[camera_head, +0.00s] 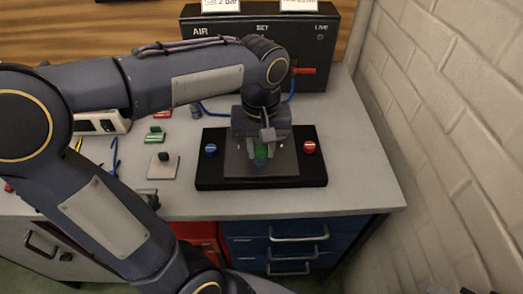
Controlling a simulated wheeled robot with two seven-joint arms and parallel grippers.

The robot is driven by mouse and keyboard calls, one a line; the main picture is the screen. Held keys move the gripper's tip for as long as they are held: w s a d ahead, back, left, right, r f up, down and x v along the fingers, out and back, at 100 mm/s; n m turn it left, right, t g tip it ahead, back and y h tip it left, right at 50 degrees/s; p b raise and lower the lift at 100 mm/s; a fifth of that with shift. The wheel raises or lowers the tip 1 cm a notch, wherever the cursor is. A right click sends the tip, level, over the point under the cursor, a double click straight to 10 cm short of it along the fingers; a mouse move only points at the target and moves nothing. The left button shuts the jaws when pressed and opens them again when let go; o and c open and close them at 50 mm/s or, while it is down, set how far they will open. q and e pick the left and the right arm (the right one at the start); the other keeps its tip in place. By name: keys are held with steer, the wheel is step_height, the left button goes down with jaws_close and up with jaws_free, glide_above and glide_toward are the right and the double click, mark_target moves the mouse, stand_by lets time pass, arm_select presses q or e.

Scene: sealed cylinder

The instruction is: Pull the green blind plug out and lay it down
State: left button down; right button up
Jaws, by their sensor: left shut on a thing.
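The green blind plug (261,152) is between the fingers of my left gripper (261,155), which points down over a grey plate (288,165) on a black base (314,180). The gripper is shut on the plug. The gripper body hides the top of the plug. A little blue shows just under it, and I cannot tell whether the plug is still seated or lifted. My right gripper is not in view.
The base has a blue button (210,149) and a red button (310,147). Behind stands a dark AIR/SET/LIVE panel (335,45) with a red lever (303,71). Left are a pale square plate (162,171) and green parts (154,136). Bare bench (360,165) lies to the right, before a brick wall.

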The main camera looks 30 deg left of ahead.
mark_target(261, 147)
arm_select(q)
steer(key=shift+r+p, duration=2.45)
steer(key=shift+r, duration=0.45)
